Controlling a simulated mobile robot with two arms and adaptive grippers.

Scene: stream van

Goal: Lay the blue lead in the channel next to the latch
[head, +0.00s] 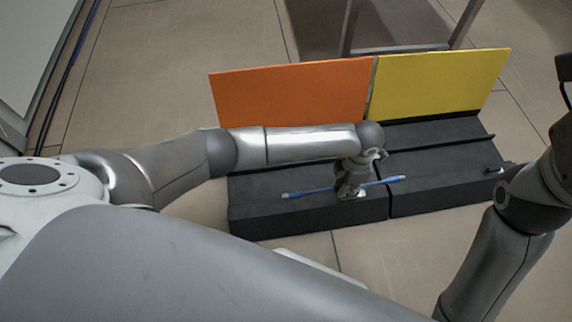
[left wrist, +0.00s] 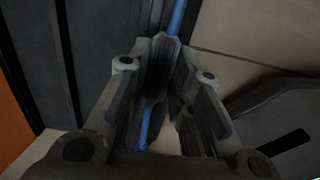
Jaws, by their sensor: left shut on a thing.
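A black cable ramp in two sections (head: 440,192) lies on the floor, with an orange lid (head: 290,92) and a yellow lid (head: 440,82) standing open at its back. Dark channels run along it. My left gripper (head: 350,190) is shut on the blue lead (head: 310,192), gripping near its middle. The lead appears over the front part of the ramp, its right end past the joint between sections; I cannot tell whether it touches. In the left wrist view, the lead (left wrist: 176,16) passes between the fingers. A small dark piece (head: 491,170), possibly the latch, sits at the ramp's right end.
My left arm crosses in front of the orange section and hides part of its channels. My right arm is at the right edge, close to the ramp's right end. A metal frame (head: 405,50) stands behind the lids. Tiled floor (head: 385,270) is open in front of the ramp.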

